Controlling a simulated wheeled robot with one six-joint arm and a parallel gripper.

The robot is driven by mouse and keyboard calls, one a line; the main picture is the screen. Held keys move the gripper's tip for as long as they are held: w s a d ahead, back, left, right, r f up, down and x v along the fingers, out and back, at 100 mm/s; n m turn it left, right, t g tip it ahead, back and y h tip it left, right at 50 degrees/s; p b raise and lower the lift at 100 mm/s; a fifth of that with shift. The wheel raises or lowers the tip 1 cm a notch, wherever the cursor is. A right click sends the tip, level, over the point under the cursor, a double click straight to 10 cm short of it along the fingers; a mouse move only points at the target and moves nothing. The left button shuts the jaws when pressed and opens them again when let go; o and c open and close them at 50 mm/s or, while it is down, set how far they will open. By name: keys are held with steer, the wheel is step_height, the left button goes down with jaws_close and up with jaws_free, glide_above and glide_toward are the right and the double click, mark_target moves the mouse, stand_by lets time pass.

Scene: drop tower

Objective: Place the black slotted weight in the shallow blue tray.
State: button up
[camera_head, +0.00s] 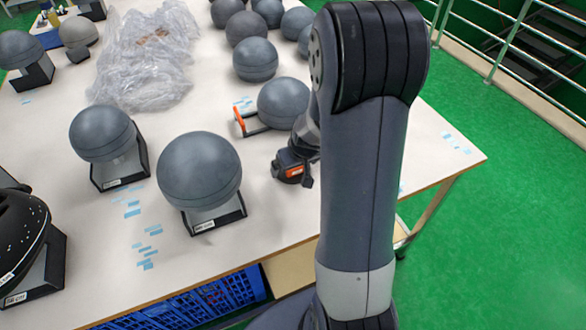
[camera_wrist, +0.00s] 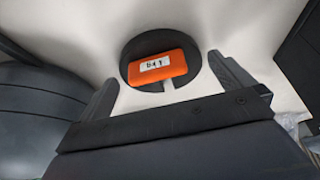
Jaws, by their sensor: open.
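The black slotted weight (camera_wrist: 134,49) shows in the wrist view as a round black disc with a pale slot at its lower edge. An orange block with a white handwritten label covers its middle. My gripper (camera_wrist: 162,70) is open, with one finger on each side of the disc's lower part. I cannot tell whether the fingers touch it. In the head view my gripper (camera_head: 297,172) is low over the table, partly hidden by my arm. A black and orange part there may be the weight; I cannot tell. I see no shallow blue tray in either view.
The white table (camera_head: 290,230) holds several grey spheres on black stands, near ones being a large sphere (camera_head: 200,170) and another (camera_head: 102,133). Crumpled clear plastic (camera_head: 145,60) lies at the back. Blue crates (camera_head: 200,302) sit under the table. A railing (camera_head: 500,60) stands right.

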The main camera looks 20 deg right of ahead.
steer(key=shift+w+f, duration=0.3)
steer(key=shift+f, duration=0.3)
steer(key=c, duration=1.4)
steer(key=shift+r, duration=0.1)
steer(key=shift+c, duration=1)
